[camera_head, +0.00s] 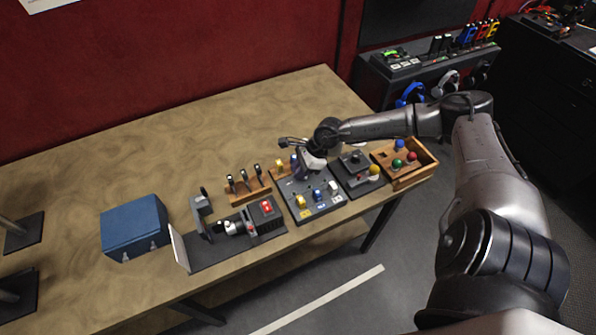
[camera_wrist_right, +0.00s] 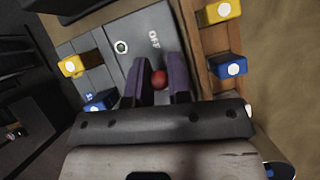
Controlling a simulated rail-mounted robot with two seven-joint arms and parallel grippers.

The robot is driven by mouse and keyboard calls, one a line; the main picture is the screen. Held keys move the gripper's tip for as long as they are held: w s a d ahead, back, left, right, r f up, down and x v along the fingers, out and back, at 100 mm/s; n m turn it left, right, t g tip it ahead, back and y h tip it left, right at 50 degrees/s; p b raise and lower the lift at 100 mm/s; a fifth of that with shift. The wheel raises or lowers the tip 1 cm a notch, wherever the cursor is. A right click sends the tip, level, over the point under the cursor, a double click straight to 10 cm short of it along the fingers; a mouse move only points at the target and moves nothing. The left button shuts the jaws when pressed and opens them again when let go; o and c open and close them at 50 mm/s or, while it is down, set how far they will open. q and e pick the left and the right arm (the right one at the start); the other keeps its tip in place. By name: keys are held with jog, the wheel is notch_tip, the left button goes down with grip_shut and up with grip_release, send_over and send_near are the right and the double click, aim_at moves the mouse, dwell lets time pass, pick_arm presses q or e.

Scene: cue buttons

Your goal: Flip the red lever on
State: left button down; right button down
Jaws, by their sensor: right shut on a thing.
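The red lever's round red knob (camera_wrist_right: 158,78) shows in the right wrist view on a grey panel, near a printed OFF. My right gripper (camera_wrist_right: 157,66) has its two purple-grey fingers on either side of the knob and is shut on it. In the head view my right gripper (camera_head: 299,168) reaches down to the back of the grey switch panel (camera_head: 305,209) and hides the red lever there. My left gripper is not in view.
The panel also carries yellow, blue and white switches. A wooden tray (camera_head: 428,163) with coloured balls and a dark joystick box (camera_head: 350,183) stand to the right. A wooden rack (camera_head: 249,197), a red-button device (camera_head: 267,207) and a blue case (camera_head: 134,228) stand left. The table's back is clear.

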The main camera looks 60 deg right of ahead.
jog(key=shift+s+d+t+y, duration=0.3)
jog(key=shift+d+t+y, duration=0.1)
jog(key=shift+y, duration=0.2)
jog(key=shift+s+d+r+t+y+p, duration=0.1)
jog(key=shift+s+d+t+y+p, duration=0.05)
jog(key=shift+t+y+p, duration=0.3)
jog(key=shift+s+d+t+y+p, duration=0.15)
jog(key=shift+t+y, duration=0.1)
jog(key=shift+y, duration=0.3)
jog(key=shift+s+d+t+y, duration=0.1)
jog(key=shift+d+t+y, duration=0.15)
jog(key=shift+t+y, duration=0.4)
jog(key=shift+s+d+f+m+t+y+b, duration=0.15)
jog(key=shift+d+t+y+b, duration=0.15)
jog(key=shift+y+b, duration=0.2)
jog(key=shift+s+d+f+m+t+y+b, duration=0.15)
jog(key=shift+t+y+b, duration=0.2)
jog(key=shift+y, duration=0.2)
jog(key=shift+s+d+t+y+b, duration=0.15)
jog(key=shift+t+y+b, duration=0.15)
jog(key=shift+y+b, duration=0.15)
